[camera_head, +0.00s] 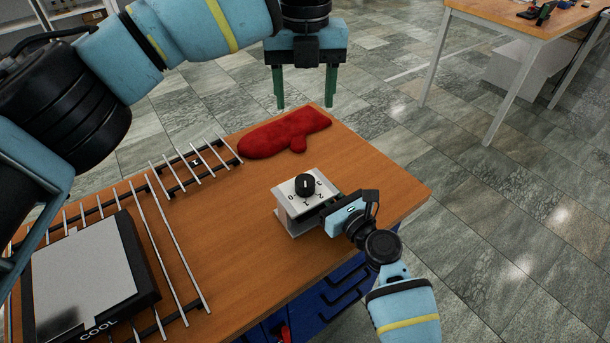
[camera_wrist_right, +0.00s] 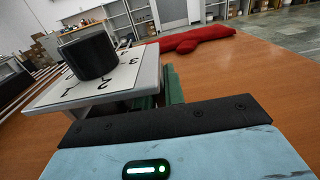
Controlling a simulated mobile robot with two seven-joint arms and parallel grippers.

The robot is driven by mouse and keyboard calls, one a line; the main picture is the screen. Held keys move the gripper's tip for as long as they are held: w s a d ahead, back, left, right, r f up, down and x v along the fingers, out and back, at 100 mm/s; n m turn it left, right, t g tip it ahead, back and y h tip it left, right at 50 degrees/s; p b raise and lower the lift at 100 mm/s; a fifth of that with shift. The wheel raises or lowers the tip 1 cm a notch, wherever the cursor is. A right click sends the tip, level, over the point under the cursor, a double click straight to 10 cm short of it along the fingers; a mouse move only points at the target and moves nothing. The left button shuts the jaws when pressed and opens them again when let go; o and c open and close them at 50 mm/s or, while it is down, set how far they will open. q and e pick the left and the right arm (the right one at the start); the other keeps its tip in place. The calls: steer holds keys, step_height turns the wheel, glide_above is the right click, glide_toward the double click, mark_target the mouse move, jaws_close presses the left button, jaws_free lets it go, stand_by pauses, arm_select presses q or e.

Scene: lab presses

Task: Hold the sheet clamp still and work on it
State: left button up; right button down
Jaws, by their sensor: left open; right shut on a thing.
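The sheet clamp, as I take it, is a small pale box (camera_head: 297,208) with a numbered top plate and a black knob (camera_head: 305,184). It stands upright near the wooden table's right edge. In the right wrist view the numbered plate (camera_wrist_right: 115,88) and the knob (camera_wrist_right: 90,56) show close up. My right gripper (camera_head: 327,212) is shut on the box's right side; its green fingers (camera_wrist_right: 168,90) reach under the top plate, and their grip is partly hidden. My left gripper (camera_head: 305,103) is open and empty, pointing down beyond the table's far edge. The knob's exact setting is unclear.
A red mitt (camera_head: 285,133) lies at the table's far edge. Metal rod racks (camera_head: 196,160) and a panel marked COOL (camera_head: 85,275) are on the left. The wooden tabletop (camera_head: 235,220) is bare between racks and box. Another table (camera_head: 530,22) stands far right.

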steer(key=c, duration=1.4)
jaws_free()
steer(key=v, duration=1.2)
steer(key=shift+f, duration=0.1)
